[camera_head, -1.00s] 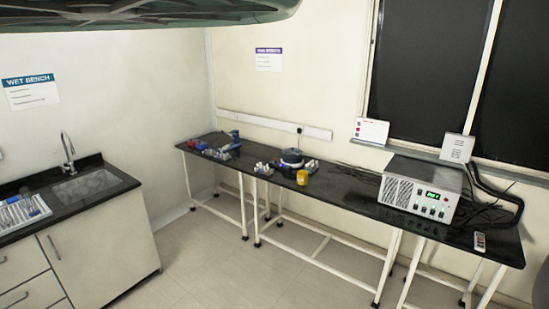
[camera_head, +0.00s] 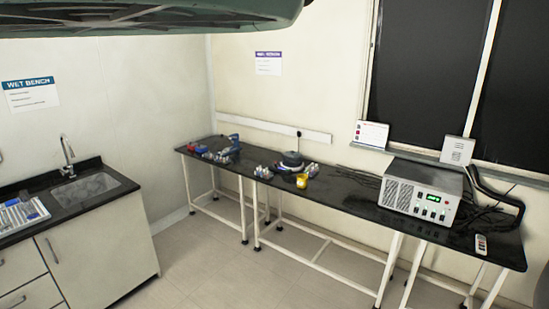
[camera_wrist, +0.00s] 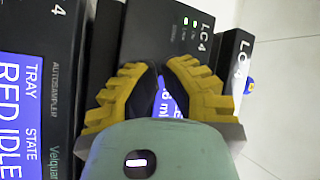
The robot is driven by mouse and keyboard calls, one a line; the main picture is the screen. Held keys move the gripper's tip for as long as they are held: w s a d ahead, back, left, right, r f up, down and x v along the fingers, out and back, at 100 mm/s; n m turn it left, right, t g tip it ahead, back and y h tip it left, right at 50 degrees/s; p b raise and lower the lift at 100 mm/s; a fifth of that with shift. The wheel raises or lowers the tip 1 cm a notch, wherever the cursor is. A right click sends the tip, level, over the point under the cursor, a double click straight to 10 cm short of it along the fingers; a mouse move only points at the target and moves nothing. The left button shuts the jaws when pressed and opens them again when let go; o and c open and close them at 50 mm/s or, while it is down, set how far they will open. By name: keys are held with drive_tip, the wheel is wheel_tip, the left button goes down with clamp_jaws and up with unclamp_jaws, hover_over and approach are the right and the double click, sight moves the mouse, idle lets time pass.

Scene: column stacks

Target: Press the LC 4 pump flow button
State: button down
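In the wrist view, a dark module marked LC 4 (camera_wrist: 150,28) lies past my fingers, with small indicator lights near its label. A lit blue display (camera_wrist: 166,104) on it shows partly between the fingers; most of its text is hidden. My gripper (camera_wrist: 160,68) has yellow ridged fingers with dark inner sides. A narrow gap shows between the fingertips, and nothing is held in it. I cannot tell whether the fingertips touch the module. The flow button cannot be made out. My gripper is not visible in the head view.
In the wrist view, an autosampler panel (camera_wrist: 57,110) reading "RED IDLE" stands at left. Another LC 4 panel (camera_wrist: 236,62) is at right, beside pale floor. The head view shows a sink (camera_head: 86,189) and a long black bench (camera_head: 345,203) bearing a white instrument (camera_head: 420,190).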

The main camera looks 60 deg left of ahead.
drive_tip(key=shift+w+d+b, duration=0.1)
drive_tip(key=shift+d+b, duration=0.25)
drive_tip(key=shift+d, duration=0.1)
idle(0.3)
drive_tip(key=shift+a, duration=0.1)
drive_tip(key=shift+s+a+p, duration=0.2)
drive_tip(key=shift+a+p, duration=0.1)
drive_tip(key=shift+a, duration=0.5)
drive_tip(key=shift+s+a+p, duration=0.3)
drive_tip(key=shift+a+p, duration=0.15)
drive_tip(key=shift+a, duration=0.35)
drive_tip(key=shift+s+a+p, duration=0.25)
drive_tip(key=shift+a+p, duration=0.15)
drive_tip(key=shift+a, duration=0.4)
drive_tip(key=shift+s+a+p, duration=0.3)
drive_tip(key=shift+a+p, duration=0.15)
drive_tip(key=shift+a, duration=0.35)
